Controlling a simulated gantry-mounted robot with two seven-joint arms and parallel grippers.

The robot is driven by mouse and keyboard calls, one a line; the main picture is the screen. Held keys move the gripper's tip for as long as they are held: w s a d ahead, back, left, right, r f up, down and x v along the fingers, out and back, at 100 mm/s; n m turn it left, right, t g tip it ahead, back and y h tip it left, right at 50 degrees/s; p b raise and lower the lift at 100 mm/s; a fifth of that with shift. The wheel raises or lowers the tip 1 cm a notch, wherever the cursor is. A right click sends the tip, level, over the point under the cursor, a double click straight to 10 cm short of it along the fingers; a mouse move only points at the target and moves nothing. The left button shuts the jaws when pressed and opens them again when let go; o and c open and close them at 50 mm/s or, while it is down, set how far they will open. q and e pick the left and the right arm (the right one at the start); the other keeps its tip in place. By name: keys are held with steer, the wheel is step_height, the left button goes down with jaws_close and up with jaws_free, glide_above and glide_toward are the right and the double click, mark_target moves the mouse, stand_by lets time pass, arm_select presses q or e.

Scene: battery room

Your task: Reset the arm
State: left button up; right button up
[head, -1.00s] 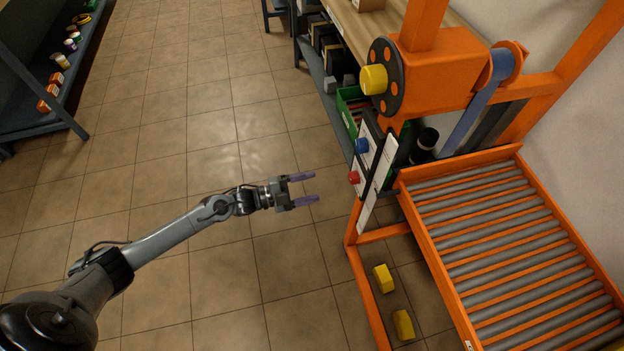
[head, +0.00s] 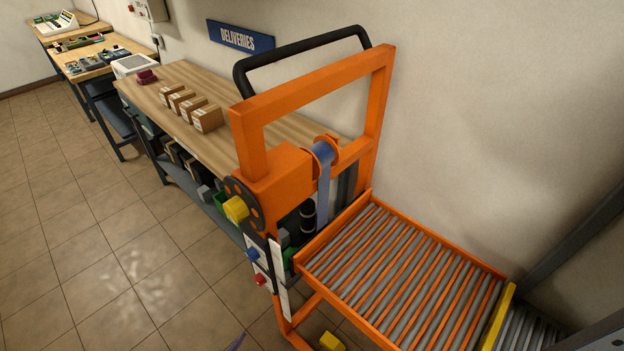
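Only a purple fingertip of my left gripper (head: 236,342) shows, at the bottom edge of the head view. It is over the tiled floor, left of the orange lift's lower frame. The rest of that gripper and its arm are out of frame, so its opening is hidden. My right gripper and arm are not in view.
An orange lift frame (head: 250,145) with a roller bed (head: 400,270) fills the right half. It carries a yellow knob (head: 235,209), a blue button (head: 252,254) and a red button (head: 260,280). A wooden bench (head: 150,93) holds several cardboard boxes (head: 207,119). Floor (head: 110,260) at left is clear.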

arm_select(q)
steer(key=s+a+r+n+g+y, duration=0.2)
steer(key=s+a+n+g+y, duration=0.15)
steer(key=s, duration=0.25)
steer(key=s+a+r+n+g+y, duration=0.2)
steer(key=s+a+r+n+g, duration=0.15)
steer(key=s+g, duration=0.2)
step_height(320, 180, up, 37)
steer(key=s+p, duration=0.1)
steer(key=p, duration=3.7)
steer(key=shift+s+a+f+p, duration=0.15)
steer(key=shift+p, duration=0.25)
steer(key=shift+h, duration=0.25)
